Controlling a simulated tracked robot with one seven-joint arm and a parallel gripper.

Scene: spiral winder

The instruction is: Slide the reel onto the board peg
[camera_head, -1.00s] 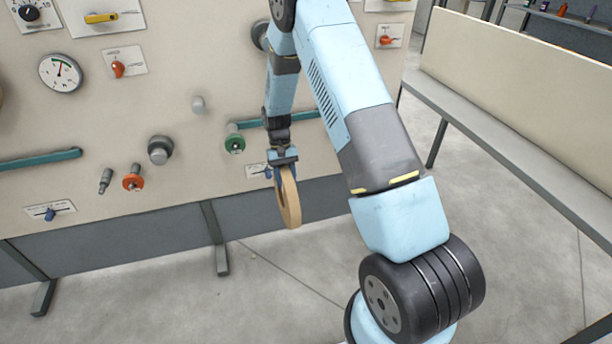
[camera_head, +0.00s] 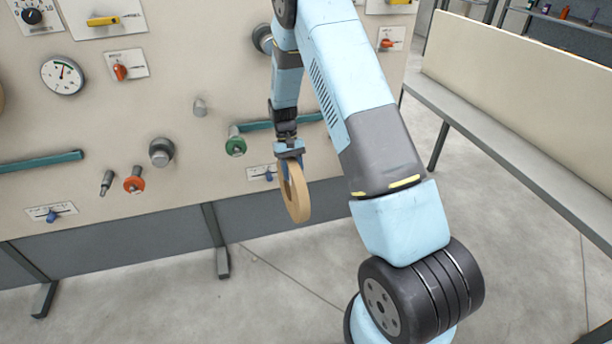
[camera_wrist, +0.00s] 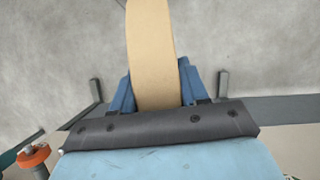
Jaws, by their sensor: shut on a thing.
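The reel (camera_head: 299,203) is a tan ring hanging below my gripper (camera_head: 291,162), in front of the board's lower right part. In the wrist view my gripper (camera_wrist: 155,95) has its blue fingers on both sides of the reel (camera_wrist: 152,45). The reel is apart from the board (camera_head: 110,110). Several pegs stick out of the board: a dark one with a green collar (camera_head: 235,144), left of my gripper, one with an orange collar (camera_head: 134,181), a thin grey one (camera_head: 106,183), a thick grey one (camera_head: 161,152) and a small light grey one (camera_head: 199,107). I cannot tell which peg the task means.
Teal rails (camera_head: 42,162) run along the board. A dial gauge (camera_head: 63,75), an orange knob (camera_head: 120,72) and a lower blue switch (camera_head: 51,215) sit on it. A bench (camera_head: 500,130) stands on the right. The floor below the board is clear.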

